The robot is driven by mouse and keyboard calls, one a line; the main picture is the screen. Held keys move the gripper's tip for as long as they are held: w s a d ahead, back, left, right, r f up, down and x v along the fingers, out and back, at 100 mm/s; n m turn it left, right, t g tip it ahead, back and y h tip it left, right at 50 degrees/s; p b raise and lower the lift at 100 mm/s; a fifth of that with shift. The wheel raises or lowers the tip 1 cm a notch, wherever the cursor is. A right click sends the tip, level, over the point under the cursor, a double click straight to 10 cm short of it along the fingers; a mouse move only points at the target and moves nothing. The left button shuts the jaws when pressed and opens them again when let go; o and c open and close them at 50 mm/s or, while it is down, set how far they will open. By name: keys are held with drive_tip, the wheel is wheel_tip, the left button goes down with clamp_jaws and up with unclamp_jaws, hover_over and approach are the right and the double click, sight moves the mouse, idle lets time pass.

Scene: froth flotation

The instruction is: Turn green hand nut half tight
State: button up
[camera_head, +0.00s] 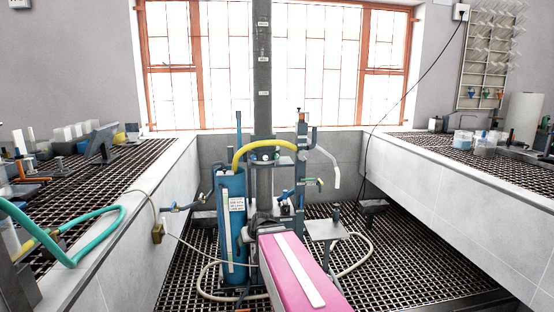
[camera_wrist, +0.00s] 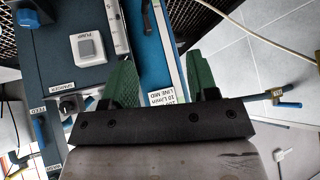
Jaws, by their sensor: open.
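A small green part (camera_head: 320,182) sits on the side of a thin upright pipe (camera_head: 300,165) in the head view. It is too small to tell whether it is the green hand nut. No hand nut shows clearly in the wrist view. My gripper (camera_wrist: 160,68) is open, with its two green fingers apart and nothing held between them. Behind the fingers is a blue surface with a white strip and a printed label (camera_wrist: 166,98). In the head view my pink arm reaches toward the rig and my gripper's fingertips cannot be made out.
A blue cylinder (camera_head: 231,225) stands left of my arm, with a yellow hose (camera_head: 265,147) arching over. A panel with a pump switch (camera_wrist: 87,47) lies left in the wrist view. Blue-handled valves (camera_wrist: 288,103) stick out nearby. Grated benches (camera_head: 90,185) flank the rig; hoses cross the floor grating.

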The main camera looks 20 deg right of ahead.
drive_tip(key=w+d+r+t+h, duration=0.1)
drive_tip(key=w+d+r+t, duration=0.2)
drive_tip(key=w+d+r, duration=0.35)
drive_tip(key=w+d+r+t+h, duration=0.1)
drive_tip(key=w+d+r+t, duration=0.25)
drive_tip(key=r, duration=0.55)
drive_tip(key=m+t+h, duration=0.3)
drive_tip(key=t+h, duration=0.1)
approach(277, 157)
drive_tip(key=w, duration=0.3)
drive_tip(key=w+d, duration=0.1)
drive_tip(key=w, duration=0.2)
drive_tip(key=w+d, duration=0.1)
drive_tip(key=w, duration=0.2)
drive_tip(key=shift+w+r, duration=0.1)
drive_tip(key=shift+w, duration=0.15)
drive_tip(key=c, duration=0.9)
